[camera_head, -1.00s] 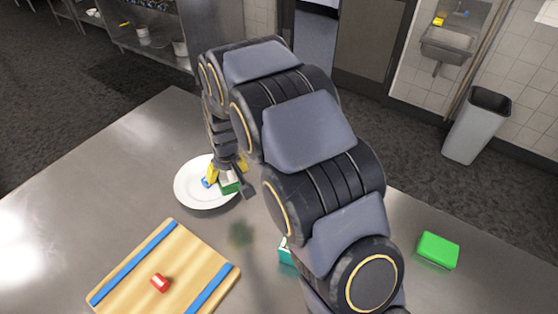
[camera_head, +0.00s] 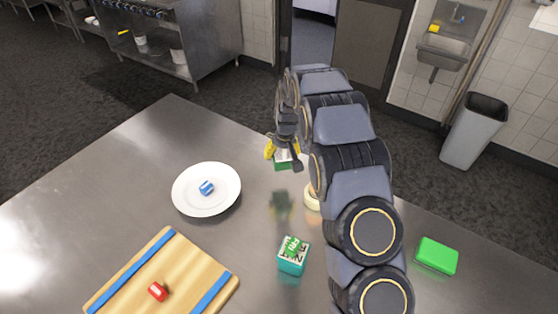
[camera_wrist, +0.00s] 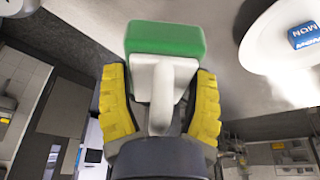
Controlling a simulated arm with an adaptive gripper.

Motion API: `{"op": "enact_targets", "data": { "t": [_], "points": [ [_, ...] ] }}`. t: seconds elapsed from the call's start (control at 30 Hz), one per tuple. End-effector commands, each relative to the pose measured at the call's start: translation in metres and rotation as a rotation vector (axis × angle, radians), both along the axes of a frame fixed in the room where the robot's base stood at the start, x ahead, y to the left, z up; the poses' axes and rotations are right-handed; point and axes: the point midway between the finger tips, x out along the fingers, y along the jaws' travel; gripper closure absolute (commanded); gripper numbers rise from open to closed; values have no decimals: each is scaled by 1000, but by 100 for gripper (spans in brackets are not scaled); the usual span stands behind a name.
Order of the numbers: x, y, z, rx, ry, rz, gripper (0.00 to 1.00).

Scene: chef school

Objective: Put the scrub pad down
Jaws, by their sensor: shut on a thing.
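The scrub pad (camera_head: 283,166) has a green face and a white handle. My gripper (camera_head: 283,151) has yellow fingers shut on it and holds it above the metal table, right of the white plate (camera_head: 198,206). In the wrist view my gripper (camera_wrist: 161,98) has one yellow finger on each side of the white handle, and the green part of the pad (camera_wrist: 164,40) is beyond the fingertips. The pad appears clear of the table, with a dark blurred patch on the tabletop below it.
A small blue block (camera_head: 206,187) lies on the plate. A wooden board (camera_head: 190,266) with blue strips bears a red block (camera_head: 158,291). A teal box (camera_head: 292,259) and a green block (camera_head: 437,255) stand nearer. A cream round thing (camera_head: 312,198) is partly hidden by my arm.

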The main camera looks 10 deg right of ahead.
Motion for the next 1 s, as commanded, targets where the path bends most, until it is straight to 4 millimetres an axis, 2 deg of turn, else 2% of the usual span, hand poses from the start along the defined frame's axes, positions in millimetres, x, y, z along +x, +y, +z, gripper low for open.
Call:
{"op": "enact_targets", "data": {
  "t": [0.2, 0.4, 0.73, 0.9, 1.0],
  "points": [
    [30, -2, -33, 0, 1, -1, 71],
    [47, -2, -51, 1, -1, -1, 71],
    [58, -3, -65, 0, -2, 0, 71],
    [56, -3, -91, 1, 2, 1, 71],
    [57, -2, -94, 1, 0, 1, 71]
  ]
}}
